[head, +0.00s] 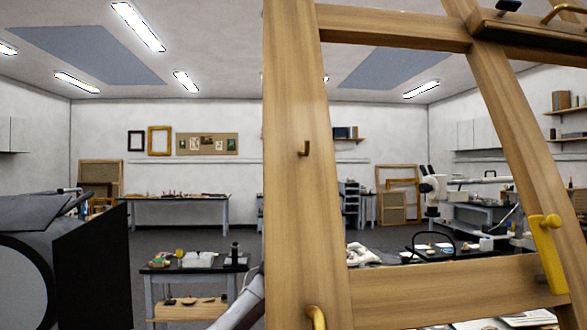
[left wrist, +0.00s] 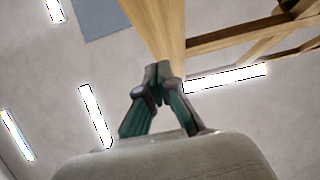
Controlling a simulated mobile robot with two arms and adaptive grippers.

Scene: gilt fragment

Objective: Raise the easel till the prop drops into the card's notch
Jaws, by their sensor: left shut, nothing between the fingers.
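A wooden easel (head: 295,200) stands very close in the head view, with an upright left post, a slanting right post and crossbars. No notched card can be made out. In the left wrist view my left gripper (left wrist: 157,72) is shut and empty, its fingertips at the lower end of a wooden post (left wrist: 157,25) of the easel; contact is unclear. My right gripper is not in view.
A dark-topped table (head: 190,264) with small items stands beyond the easel at left. A black and grey machine (head: 92,265) fills the lower left. A microscope (head: 432,190) and benches stand behind at right. Open floor shows in mid-room.

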